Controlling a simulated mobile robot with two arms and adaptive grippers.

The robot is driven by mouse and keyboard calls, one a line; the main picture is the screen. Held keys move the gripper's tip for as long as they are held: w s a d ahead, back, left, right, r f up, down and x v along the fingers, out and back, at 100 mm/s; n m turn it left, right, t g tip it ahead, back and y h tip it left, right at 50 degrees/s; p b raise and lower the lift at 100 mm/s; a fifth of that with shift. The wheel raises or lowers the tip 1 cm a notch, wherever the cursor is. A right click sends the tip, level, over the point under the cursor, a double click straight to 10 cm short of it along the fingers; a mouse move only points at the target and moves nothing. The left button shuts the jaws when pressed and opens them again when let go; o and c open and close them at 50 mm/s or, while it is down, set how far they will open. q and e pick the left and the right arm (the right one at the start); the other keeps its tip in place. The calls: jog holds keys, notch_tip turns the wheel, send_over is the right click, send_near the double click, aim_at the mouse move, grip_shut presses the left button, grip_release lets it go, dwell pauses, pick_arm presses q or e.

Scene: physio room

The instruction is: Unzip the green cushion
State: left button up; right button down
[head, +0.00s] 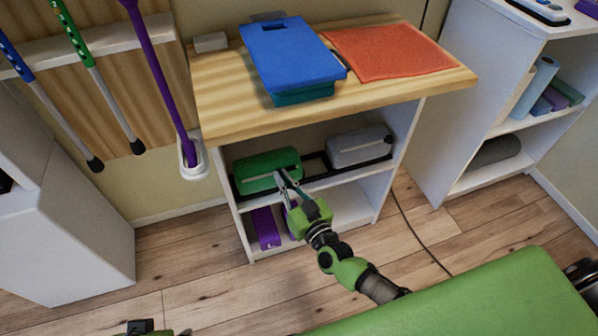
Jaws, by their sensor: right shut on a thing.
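The green cushion (262,172) lies on the upper shelf of the wooden-topped unit, at its left, in a dark tray or frame. My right gripper (281,178) reaches in from the lower right, with its fingertips at the cushion's right front end. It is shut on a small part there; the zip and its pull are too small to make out. The gripper hides part of the cushion's right end. A piece of my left gripper (162,331) shows at the bottom edge; its fingers are mostly cut off.
A grey cushion (358,147) lies to the right on the same shelf. Purple blocks (266,228) stand on the shelf below. A blue case (290,55) and an orange mat (388,52) lie on the top (222,112). A green padded bench (480,300) fills the lower right.

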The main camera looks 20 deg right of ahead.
aim_at(247, 190)
jog(key=a+p, duration=0.1)
jog(key=a, duration=0.9)
jog(key=shift+s, duration=0.2)
pick_arm(q)
jog(key=x, duration=0.4)
pick_arm(e)
jog(key=c, duration=2.3)
grip_release()
jog(key=v, duration=1.2)
pick_arm(q)
jog(key=shift+d, duration=0.1)
pick_arm(e)
jog(key=shift+a, duration=0.1)
